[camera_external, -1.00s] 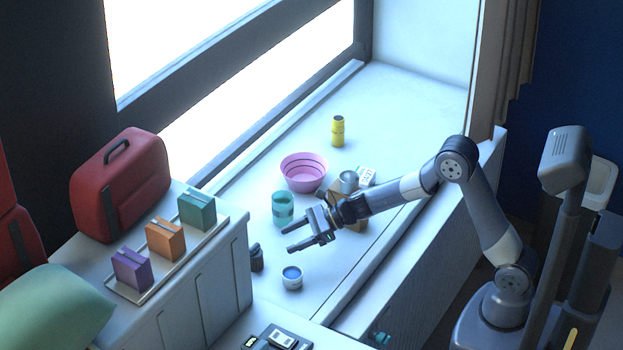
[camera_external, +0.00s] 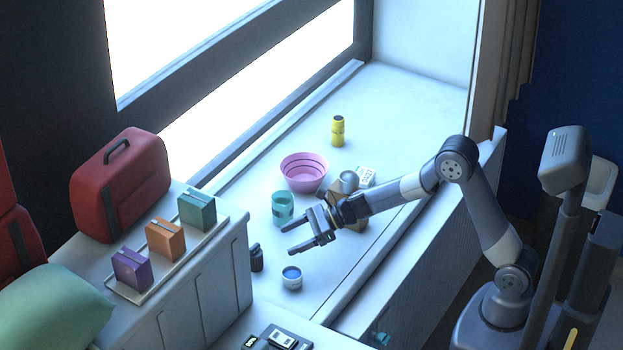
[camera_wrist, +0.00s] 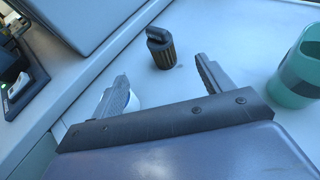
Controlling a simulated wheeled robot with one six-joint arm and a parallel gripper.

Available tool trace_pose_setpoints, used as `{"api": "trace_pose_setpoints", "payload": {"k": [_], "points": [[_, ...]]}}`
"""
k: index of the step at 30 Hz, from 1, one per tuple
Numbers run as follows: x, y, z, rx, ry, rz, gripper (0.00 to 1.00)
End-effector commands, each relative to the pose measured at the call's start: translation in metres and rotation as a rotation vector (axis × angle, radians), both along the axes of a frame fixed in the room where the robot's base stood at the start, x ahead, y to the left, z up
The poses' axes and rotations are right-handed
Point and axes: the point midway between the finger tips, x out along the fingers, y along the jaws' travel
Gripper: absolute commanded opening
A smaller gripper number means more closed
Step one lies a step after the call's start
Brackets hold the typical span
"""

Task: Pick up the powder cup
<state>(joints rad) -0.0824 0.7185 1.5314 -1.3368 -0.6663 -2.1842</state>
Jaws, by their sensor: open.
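My gripper (camera_external: 289,240) is open and empty above the sill, up and back from this cup in the external view. In the wrist view my gripper (camera_wrist: 161,70) has its fingers spread. A white rounded piece (camera_wrist: 133,103), probably that cup, shows beside the left finger, which hides most of it. A teal cup (camera_external: 282,208) stands behind my gripper; it also shows at the right of the wrist view (camera_wrist: 297,78).
A black object (camera_external: 257,258) stands left of the white cup. A pink bowl (camera_external: 304,177), a yellow bottle (camera_external: 338,131) and brown items (camera_external: 358,222) stand farther back or beside my wrist. A counter (camera_external: 215,275) bounds the sill at left. The sill's front right is clear.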

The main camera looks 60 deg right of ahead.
Motion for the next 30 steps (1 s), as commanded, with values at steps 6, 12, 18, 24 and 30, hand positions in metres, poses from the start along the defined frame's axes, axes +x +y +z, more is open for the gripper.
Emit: {"api": "trace_pose_setpoints", "payload": {"k": [6, 12, 18, 24, 30], "points": [[-0.033, -0.006, -0.001, -0.022, -0.006, 0.186, 0.75], [-0.071, -0.013, -0.006, -0.044, 0.026, 0.361, 0.75], [-0.070, 0.007, -0.017, -0.047, 0.037, 0.392, 0.75], [-0.060, 0.029, -0.028, -0.047, 0.036, 0.389, 0.75], [-0.055, 0.043, -0.033, -0.048, 0.036, 0.388, 0.75]]}}
